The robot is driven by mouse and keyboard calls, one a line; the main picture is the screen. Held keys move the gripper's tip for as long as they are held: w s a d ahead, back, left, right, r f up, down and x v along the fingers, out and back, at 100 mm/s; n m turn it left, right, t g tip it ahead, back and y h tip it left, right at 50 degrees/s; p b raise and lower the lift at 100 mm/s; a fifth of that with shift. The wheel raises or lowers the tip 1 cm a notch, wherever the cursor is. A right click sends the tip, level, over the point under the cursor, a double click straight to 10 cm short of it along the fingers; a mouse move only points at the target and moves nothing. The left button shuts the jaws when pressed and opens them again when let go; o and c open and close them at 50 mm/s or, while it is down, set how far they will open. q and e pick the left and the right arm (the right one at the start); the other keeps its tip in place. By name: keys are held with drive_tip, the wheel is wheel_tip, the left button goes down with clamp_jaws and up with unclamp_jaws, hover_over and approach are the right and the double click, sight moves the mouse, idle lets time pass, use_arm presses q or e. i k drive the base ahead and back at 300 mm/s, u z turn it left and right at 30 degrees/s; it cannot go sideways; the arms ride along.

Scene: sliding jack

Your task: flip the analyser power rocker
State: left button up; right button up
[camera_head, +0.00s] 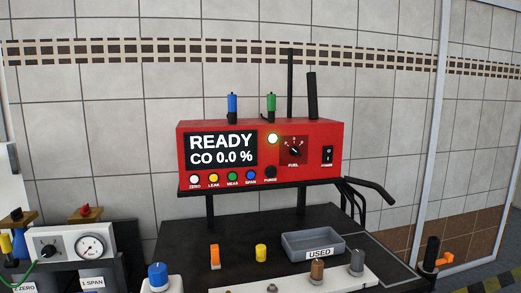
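The red analyser (227,129) stands on a dark shelf in the middle of the head view. Its screen (220,149) reads "READY" and "CO 0.0 %". The power rocker (327,154) is a small black switch with white marks at the right end of the front face, above a label that appears to read "POWER". It is too small to tell which side is pressed in. A round lamp (272,138) glows pale yellow-green. Neither of my grippers shows, and nothing covers the rocker.
The fuel knob (294,150) sits left of the rocker, and several coloured buttons line the lower front. A grey tray (313,244) marked "USED" stands on the black bench below. Black hoses (368,190) hang right of the analyser. A gauge box (77,246) stands lower left.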

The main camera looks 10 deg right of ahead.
sight(328, 151)
drive_tip(key=k, duration=0.5)
drive_tip(key=z, duration=1.6)
drive_tip(key=i, duration=1.1)
drive_tip(key=u, duration=1)
